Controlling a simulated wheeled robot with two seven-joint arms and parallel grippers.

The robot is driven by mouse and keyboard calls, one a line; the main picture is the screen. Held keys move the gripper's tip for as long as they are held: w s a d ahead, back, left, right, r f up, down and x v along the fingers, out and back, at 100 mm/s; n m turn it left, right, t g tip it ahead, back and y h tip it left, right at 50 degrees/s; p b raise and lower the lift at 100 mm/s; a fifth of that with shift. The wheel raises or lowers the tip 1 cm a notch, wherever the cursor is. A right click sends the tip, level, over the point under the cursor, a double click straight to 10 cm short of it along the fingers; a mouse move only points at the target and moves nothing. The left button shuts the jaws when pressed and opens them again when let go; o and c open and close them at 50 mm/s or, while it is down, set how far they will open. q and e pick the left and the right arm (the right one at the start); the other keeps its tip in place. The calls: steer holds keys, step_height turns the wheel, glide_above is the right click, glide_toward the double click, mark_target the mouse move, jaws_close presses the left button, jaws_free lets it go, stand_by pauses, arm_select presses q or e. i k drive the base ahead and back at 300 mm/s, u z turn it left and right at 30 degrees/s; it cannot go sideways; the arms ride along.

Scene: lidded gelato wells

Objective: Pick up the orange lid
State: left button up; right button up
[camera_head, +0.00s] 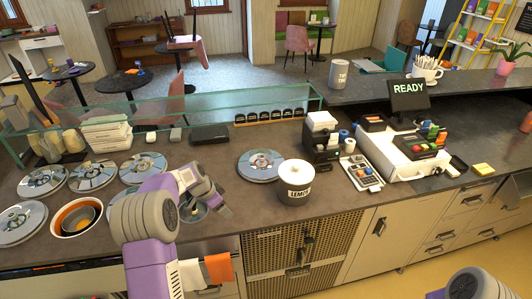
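Several round shiny metal lids lie over the wells in the counter: back left (43,180), back middle (92,176), third in the back row (143,167), front left (18,222) and right of centre (260,165). I cannot read a flavour on any of them, so I cannot tell which is the orange lid. My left gripper (213,203) is low over another lid (188,213), which my wrist partly hides. Its fingers are too small and covered to show whether they are open or touching the lid. My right gripper is out of view; only part of that arm shows at bottom right.
A white-lidded tub marked LEMON (295,183) stands right of my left gripper. A bowl with an orange inside (77,216) is at left. A glass guard (200,108) runs behind the wells. A till (410,140) stands at right. An orange cloth (219,268) hangs in front.

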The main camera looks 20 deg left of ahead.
mark_target(258, 165)
steer(key=i, duration=1.15)
